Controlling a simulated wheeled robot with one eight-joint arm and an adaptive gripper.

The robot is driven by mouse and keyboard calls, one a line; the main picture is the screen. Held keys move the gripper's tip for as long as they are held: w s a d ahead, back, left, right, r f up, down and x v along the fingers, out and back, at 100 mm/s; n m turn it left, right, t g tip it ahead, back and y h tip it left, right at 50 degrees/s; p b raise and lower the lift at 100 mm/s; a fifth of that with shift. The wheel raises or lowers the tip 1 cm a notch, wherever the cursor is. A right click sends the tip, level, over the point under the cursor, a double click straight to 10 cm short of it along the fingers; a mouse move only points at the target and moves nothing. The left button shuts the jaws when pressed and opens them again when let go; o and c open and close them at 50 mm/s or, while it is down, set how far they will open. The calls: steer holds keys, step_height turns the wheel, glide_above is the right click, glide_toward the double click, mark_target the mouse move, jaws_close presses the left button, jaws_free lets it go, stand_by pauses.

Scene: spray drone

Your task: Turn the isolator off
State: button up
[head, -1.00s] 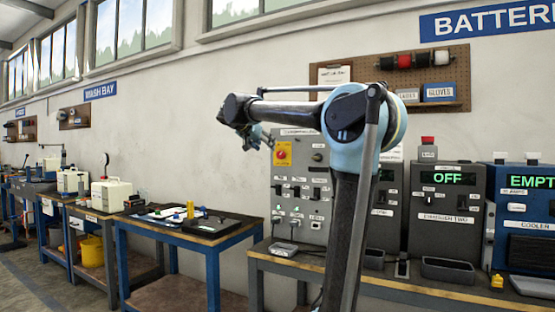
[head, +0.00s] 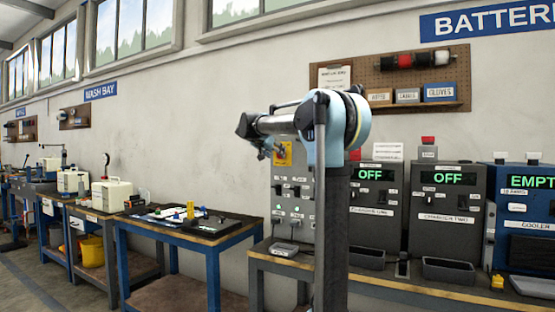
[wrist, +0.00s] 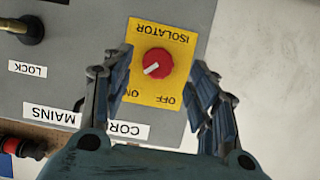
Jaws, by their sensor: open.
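The isolator is a red rotary knob (wrist: 158,63) on a yellow plate (wrist: 145,30), which appears upside down in the wrist view. The plate carries the words ISOLATOR, ON and OFF. The white mark on the knob points to the lower left, toward ON. My gripper (wrist: 162,62) is open, with one finger on each side of the knob and visible gaps to it. In the head view the yellow plate (head: 284,153) shows on the grey panel, partly hidden by my arm. The gripper there is small and mostly hidden behind my arm.
A lock fitting (wrist: 25,28) and a MAINS label (wrist: 50,113) sit beside the plate. In the head view, charger two (head: 445,205) and another charger stand right of the panel, both reading OFF. A blue table (head: 190,238) with small items stands left.

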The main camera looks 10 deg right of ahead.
steer(key=x, duration=0.4)
steer(key=shift+d, duration=0.1)
steer(key=c, duration=1.1)
steer(key=shift+o, duration=0.2)
